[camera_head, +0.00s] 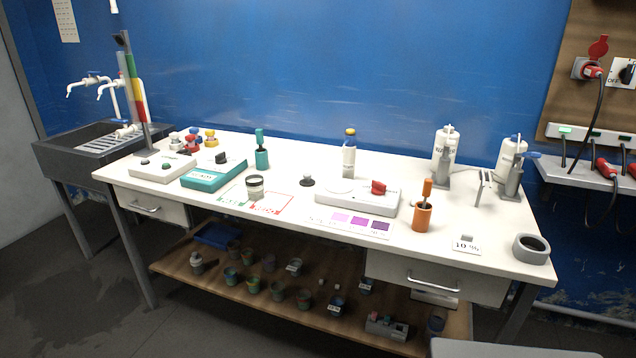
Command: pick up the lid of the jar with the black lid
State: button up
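A small pale jar (255,190) stands on the white bench, left of the middle, by a mat with green and red outlines. Its top looks dark, but I cannot tell whether this is a black lid or an open mouth. A small black disc with a knob (307,181) lies on the bench to the right of the jar, apart from it; it looks like a lid, though it is too small to be sure. My gripper is not in view, and nothing touches the jar or the disc.
A teal device (214,174) is left of the jar, with a teal holder (262,157) behind it. A white device with a red knob (358,198), an orange pot (422,217) and a grey ring (531,250) are to the right. The lower shelf (185,262) holds several pots.

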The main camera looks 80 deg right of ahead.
aim_at(307, 181)
jog(key=z, duration=1.5)
jog(key=i, duration=0.75)
jog(key=z, duration=0.1)
